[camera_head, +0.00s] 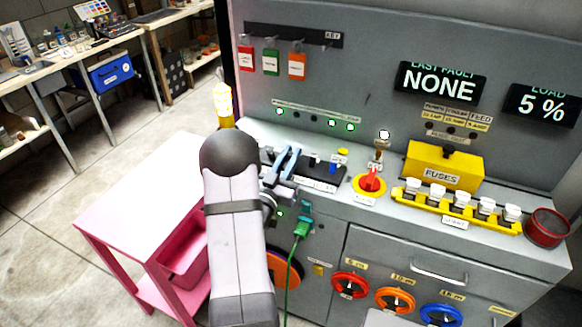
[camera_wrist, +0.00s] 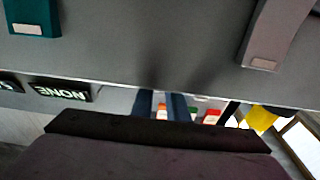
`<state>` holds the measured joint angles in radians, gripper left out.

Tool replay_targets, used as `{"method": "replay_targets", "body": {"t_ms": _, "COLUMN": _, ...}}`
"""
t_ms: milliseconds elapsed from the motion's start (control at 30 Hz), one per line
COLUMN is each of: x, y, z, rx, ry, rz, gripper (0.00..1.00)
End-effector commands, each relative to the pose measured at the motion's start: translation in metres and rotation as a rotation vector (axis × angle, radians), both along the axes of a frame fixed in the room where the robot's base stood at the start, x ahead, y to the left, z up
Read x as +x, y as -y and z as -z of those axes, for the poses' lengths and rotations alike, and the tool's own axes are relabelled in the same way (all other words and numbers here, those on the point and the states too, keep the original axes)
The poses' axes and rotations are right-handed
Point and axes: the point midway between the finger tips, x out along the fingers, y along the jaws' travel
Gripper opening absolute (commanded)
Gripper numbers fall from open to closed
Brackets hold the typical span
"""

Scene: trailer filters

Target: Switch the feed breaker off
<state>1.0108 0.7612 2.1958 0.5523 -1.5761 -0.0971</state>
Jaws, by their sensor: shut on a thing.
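My gripper (camera_head: 285,162) is at the left end of the black switch strip (camera_head: 318,183) on the grey bench top. Its two blue-grey fingers stand close together, and they also show in the wrist view (camera_wrist: 161,104). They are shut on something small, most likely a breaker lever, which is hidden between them. To their right on the strip are a small black switch (camera_head: 314,161), a blue one (camera_head: 333,167) and a yellow one (camera_head: 343,152). The lever's position and its label cannot be read.
A red rotary knob on a yellow plate (camera_head: 370,184) is right of the strip. Beyond it are a yellow fuses box (camera_head: 445,164), a yellow fuse rack (camera_head: 460,211) and a red round container (camera_head: 547,227). A pink cart (camera_head: 135,205) stands left. A green cable (camera_head: 292,262) hangs in front.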

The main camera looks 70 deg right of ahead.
Motion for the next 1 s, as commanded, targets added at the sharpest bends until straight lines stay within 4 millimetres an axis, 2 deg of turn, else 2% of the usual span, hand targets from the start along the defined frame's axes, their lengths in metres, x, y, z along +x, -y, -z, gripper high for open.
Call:
{"method": "replay_targets", "body": {"t_ms": 33, "x": -0.0002, "y": -0.0007, "z": 0.0057, "rx": -0.012, "ry": -0.001, "rz": 0.0, "gripper": 0.0}}
{"method": "replay_targets", "body": {"t_ms": 667, "x": -0.0001, "y": -0.0021, "z": 0.001, "rx": -0.053, "ry": -0.002, "rz": -0.001, "gripper": 0.0}}
{"method": "replay_targets", "body": {"t_ms": 700, "x": -0.0001, "y": -0.0021, "z": 0.001, "rx": -0.053, "ry": -0.002, "rz": -0.001, "gripper": 0.16}}
{"method": "replay_targets", "body": {"t_ms": 767, "x": -0.0001, "y": -0.0021, "z": 0.001, "rx": -0.053, "ry": -0.001, "rz": -0.001, "gripper": 0.3}}
{"method": "replay_targets", "body": {"t_ms": 800, "x": -0.0001, "y": -0.002, "z": 0.001, "rx": -0.053, "ry": -0.001, "rz": -0.001, "gripper": 0.33}}
{"method": "replay_targets", "body": {"t_ms": 1000, "x": 0.0, "y": -0.0019, "z": 0.0008, "rx": -0.054, "ry": -0.001, "rz": -0.001, "gripper": 0.33}}
